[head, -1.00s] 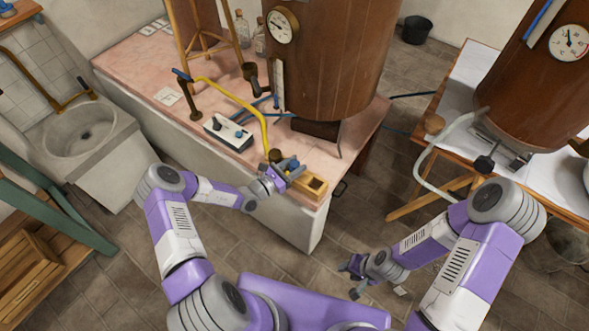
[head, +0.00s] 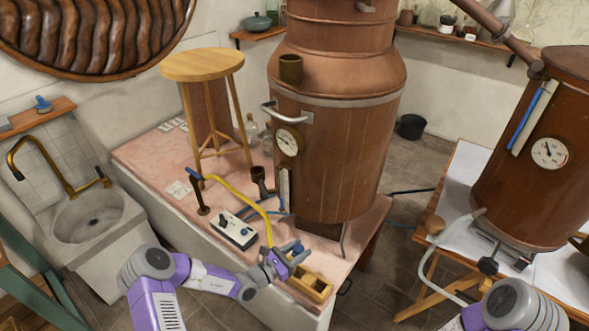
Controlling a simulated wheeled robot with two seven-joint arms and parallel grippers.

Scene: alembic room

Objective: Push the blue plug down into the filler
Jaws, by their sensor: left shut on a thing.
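My left gripper (head: 287,259) is at the front right corner of the pink-topped bench, above the wooden block with openings. It is shut on a small blue thing (head: 298,247), which looks like the blue plug; the fingers partly hide it. A brass cup-like opening (head: 291,68), which looks like the filler, sits on the shoulder of the large copper still (head: 330,150). It is well above and apart from my left gripper, and I see nothing blue in it. My right gripper is out of view; only part of that arm shows at bottom right.
The wooden block (head: 311,287) lies at the bench's (head: 150,155) front edge. A yellow hose (head: 245,199) arches down close to my left gripper. A control box (head: 233,229) and a wooden stool (head: 203,66) stand on the bench. A second copper vessel (head: 525,190) stands at right.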

